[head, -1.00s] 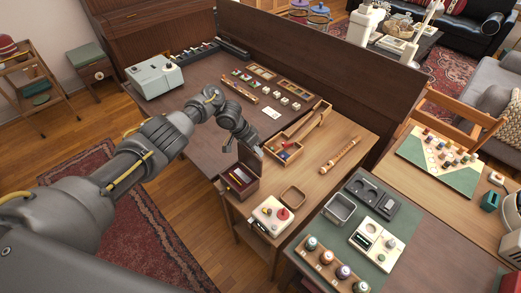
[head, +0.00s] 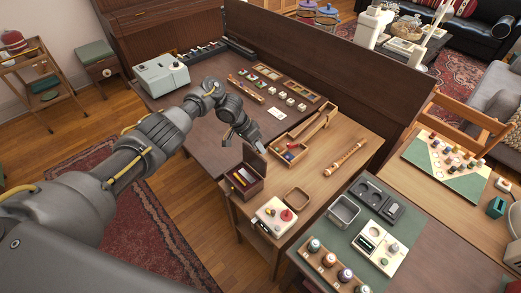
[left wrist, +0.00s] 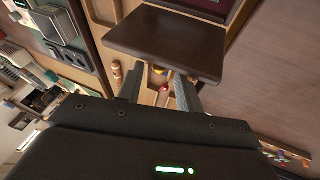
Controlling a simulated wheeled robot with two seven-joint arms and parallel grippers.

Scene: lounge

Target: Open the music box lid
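The music box (head: 244,184) is a small dark brown wooden box near the left edge of the light wood table. Its lid (head: 254,160) stands raised at the box's back side, and the inside shows a red lining and a yellowish strip. In the left wrist view the lid (left wrist: 165,42) is a brown panel in front of the fingers, with part of the reddish interior above it. My left gripper (head: 244,137) is just behind and above the lid. Its two fingers (left wrist: 157,88) are apart with nothing between them; contact with the lid is unclear. My right gripper is not in view.
A wooden tray with small colored pieces (head: 291,153) lies close behind the box. A tall dark panel (head: 320,75) stands behind.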

